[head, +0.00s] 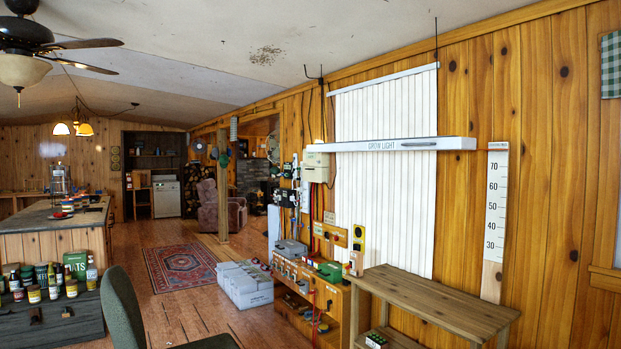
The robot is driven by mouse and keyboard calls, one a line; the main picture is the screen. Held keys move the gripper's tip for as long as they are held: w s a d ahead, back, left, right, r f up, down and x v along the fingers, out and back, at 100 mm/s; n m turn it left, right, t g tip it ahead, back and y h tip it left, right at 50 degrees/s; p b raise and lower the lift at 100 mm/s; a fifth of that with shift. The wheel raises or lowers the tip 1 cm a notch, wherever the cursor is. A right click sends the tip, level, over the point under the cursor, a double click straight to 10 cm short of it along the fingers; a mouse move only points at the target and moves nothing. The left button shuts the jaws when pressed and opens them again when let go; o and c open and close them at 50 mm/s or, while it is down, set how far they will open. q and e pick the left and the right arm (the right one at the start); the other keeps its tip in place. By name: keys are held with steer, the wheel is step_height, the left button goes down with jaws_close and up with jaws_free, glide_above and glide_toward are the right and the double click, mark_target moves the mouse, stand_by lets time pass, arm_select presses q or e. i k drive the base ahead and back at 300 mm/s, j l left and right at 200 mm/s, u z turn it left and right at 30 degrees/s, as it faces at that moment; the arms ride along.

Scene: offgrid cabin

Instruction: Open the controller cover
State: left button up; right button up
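Several wall-mounted electrical units hang on the wood wall right of centre. A beige box (316,167) is the largest, just left of the white slatted panel. Smaller dark and green units (289,169) and a dark box (287,198) hang to its left. I cannot tell at this distance which of them is the controller, or whether its cover is open or shut. Neither of my grippers is in view.
A low wooden cabinet (334,297) with equipment stands below the units. A slatted wooden bench (437,300) stands to its right. A grey case (245,284) sits on the floor, and a green chair (122,308) is in front.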

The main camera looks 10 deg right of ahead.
mark_target(317, 175)
steer(key=i+l+u, duration=0.1)
steer(key=i+u, duration=0.35)
steer(key=i, duration=0.9)
steer(key=i+z, duration=0.45)
steer(key=i, duration=0.15)
steer(key=i+j+z, duration=0.15)
steer(key=i+z, duration=0.3)
steer(key=i+l+z, duration=0.1)
steer(key=i+z, duration=0.3)
steer(key=i, duration=0.2)
steer(key=i+j+z, duration=0.1)
steer(key=i+z, duration=0.25)
steer(key=i, duration=0.25)
steer(key=i+u, duration=0.35)
steer(key=i, duration=0.4)
steer(key=i+l+u, duration=0.2)
steer(key=i+u, duration=0.15)
steer(key=i, duration=0.35)
